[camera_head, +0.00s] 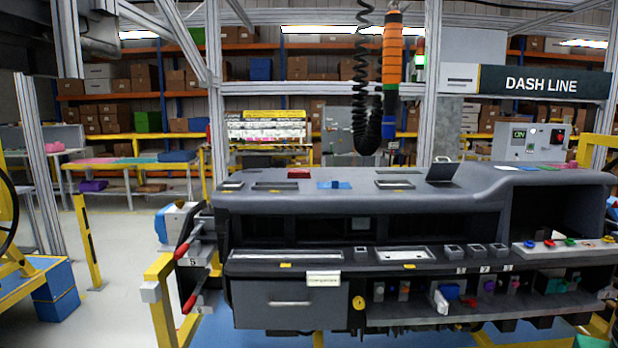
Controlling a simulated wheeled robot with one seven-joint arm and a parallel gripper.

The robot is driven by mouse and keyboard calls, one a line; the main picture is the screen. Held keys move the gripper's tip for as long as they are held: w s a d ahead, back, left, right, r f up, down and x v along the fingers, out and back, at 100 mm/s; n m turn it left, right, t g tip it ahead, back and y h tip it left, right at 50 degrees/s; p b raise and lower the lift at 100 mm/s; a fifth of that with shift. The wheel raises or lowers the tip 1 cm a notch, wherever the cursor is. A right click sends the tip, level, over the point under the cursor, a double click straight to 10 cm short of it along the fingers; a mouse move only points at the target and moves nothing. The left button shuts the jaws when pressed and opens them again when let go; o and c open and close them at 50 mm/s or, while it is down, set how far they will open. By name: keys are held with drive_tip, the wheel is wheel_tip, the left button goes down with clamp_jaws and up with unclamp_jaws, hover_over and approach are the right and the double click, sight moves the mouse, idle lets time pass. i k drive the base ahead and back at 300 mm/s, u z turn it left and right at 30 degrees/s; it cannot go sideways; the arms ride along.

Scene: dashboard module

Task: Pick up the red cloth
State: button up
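No red thing here is clearly a cloth. A small flat red piece (299,173) lies on top of the grey dashboard module (360,197), left of centre; I cannot tell whether it is cloth. A pinkish-red piece (562,165) shows behind the module's right end, too small to make out. A flat pink sheet (99,161) lies on the far left table (119,167), beside green and blue pieces. My gripper is not in view.
An orange and blue tool (392,75) hangs above the module beside a black coiled cable (366,80). Red clamp handles (187,252) stick out at the module's left. Yellow posts (160,300) stand in front. The floor (120,255) at left is partly clear.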

sight(292, 173)
drive_tip(key=i, duration=0.85)
